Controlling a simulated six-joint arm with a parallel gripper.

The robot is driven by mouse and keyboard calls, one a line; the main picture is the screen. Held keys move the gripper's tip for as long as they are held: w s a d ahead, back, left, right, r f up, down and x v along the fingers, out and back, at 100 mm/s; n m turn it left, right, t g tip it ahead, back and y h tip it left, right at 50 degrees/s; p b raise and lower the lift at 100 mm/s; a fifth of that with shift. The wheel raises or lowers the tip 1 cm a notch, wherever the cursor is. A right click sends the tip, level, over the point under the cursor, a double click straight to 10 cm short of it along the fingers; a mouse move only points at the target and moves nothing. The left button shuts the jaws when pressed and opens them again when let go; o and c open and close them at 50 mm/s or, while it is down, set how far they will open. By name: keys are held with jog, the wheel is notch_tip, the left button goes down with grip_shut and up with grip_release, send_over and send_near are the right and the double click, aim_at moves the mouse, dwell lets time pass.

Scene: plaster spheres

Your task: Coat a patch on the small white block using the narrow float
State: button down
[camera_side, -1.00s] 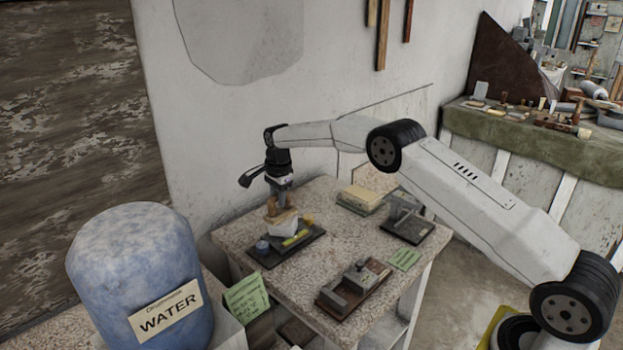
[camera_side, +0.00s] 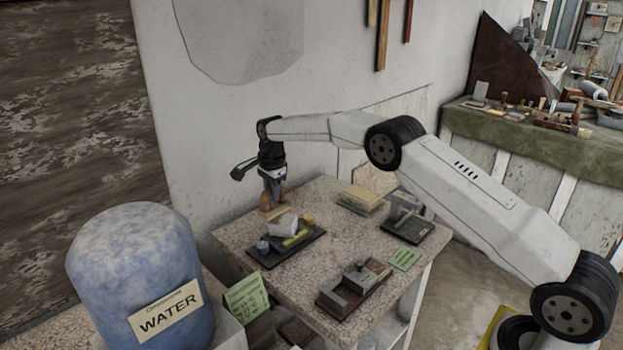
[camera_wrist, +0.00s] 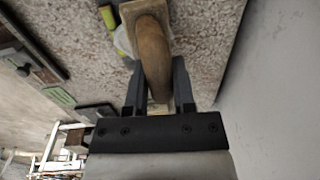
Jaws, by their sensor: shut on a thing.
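My gripper (camera_side: 273,192) is shut on the wooden handle of the narrow float (camera_side: 274,210), over the back left part of the table. In the wrist view the jaws (camera_wrist: 160,95) close around the curved handle of the float (camera_wrist: 152,50). The small white block (camera_side: 282,226) sits on a dark tray (camera_side: 262,257), in front of and to the right of the float. The float is apart from the block's top in the side view. In the wrist view the float hides most of the block. I cannot tell whether the block's face carries a coat.
Stacked pale slabs (camera_side: 361,198), a dark stand (camera_side: 408,228) and a box of blocks (camera_side: 354,287) stand on the table. A wall rises close behind my gripper.

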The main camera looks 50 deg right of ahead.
jog(key=shift+r, duration=0.65)
jog(key=shift+w+r, duration=0.15)
jog(key=shift+r, duration=0.85)
jog(key=shift+w+r, duration=0.1)
jog(key=shift+r, duration=0.85)
jog(key=shift+d, duration=0.1)
